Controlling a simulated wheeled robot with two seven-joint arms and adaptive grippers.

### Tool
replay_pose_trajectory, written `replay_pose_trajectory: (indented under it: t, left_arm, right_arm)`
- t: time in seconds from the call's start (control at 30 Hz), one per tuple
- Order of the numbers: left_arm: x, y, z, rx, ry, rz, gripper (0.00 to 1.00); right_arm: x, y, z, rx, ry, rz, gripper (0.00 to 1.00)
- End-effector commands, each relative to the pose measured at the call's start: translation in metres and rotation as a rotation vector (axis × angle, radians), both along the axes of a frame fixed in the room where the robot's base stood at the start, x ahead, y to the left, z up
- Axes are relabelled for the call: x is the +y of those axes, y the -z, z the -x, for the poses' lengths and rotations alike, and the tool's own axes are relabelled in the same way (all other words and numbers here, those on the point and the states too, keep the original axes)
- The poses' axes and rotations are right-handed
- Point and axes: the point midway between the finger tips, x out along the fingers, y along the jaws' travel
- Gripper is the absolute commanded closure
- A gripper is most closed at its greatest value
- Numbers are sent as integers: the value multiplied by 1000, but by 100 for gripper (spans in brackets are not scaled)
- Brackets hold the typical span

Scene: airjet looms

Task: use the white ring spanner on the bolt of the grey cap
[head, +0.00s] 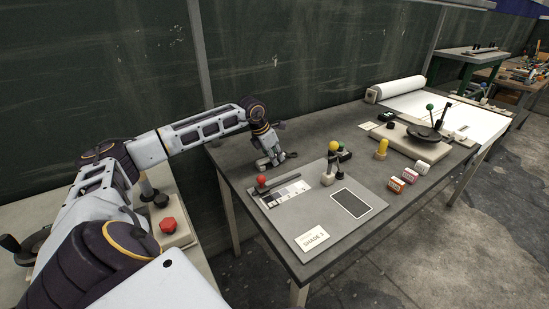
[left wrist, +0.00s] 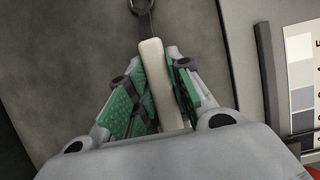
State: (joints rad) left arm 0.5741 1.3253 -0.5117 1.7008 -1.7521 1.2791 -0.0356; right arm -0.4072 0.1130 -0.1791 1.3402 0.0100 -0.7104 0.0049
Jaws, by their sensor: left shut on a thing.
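My left gripper (head: 273,160) is low over the back left part of the grey table. In the left wrist view, the left gripper (left wrist: 154,72) has its green-padded fingers on both sides of the white handle of the ring spanner (left wrist: 152,58), and it is shut on it. The spanner's dark ring end points away from the gripper, and its tip is cut by the top edge of that view. In the head view the dark end of the spanner (head: 291,155) shows just right of the fingers. I cannot make out the grey cap or its bolt. My right gripper is not in view.
A grey board (head: 318,238) with a red-knobbed lever (head: 262,181) and a shade strip lies in front of the gripper. A yellow-knobbed post (head: 333,148), small boxes (head: 396,184) and a round dark device (head: 424,133) stand to the right. A red knob (head: 168,225) is left.

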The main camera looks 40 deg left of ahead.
Motion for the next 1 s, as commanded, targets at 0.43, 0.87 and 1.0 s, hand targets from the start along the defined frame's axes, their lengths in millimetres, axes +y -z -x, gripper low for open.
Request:
replay_pose_trajectory:
  t: [0.43,0.87,1.0]
  left_arm:
    - [0,-36,-1,-3,0,1,100]
    - [0,-93,-1,-3,0,1,100]
    - [0,-100,-1,-3,0,1,100]
  right_arm:
    - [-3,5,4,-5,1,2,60]
    - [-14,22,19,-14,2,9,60]
    - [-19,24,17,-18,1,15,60]
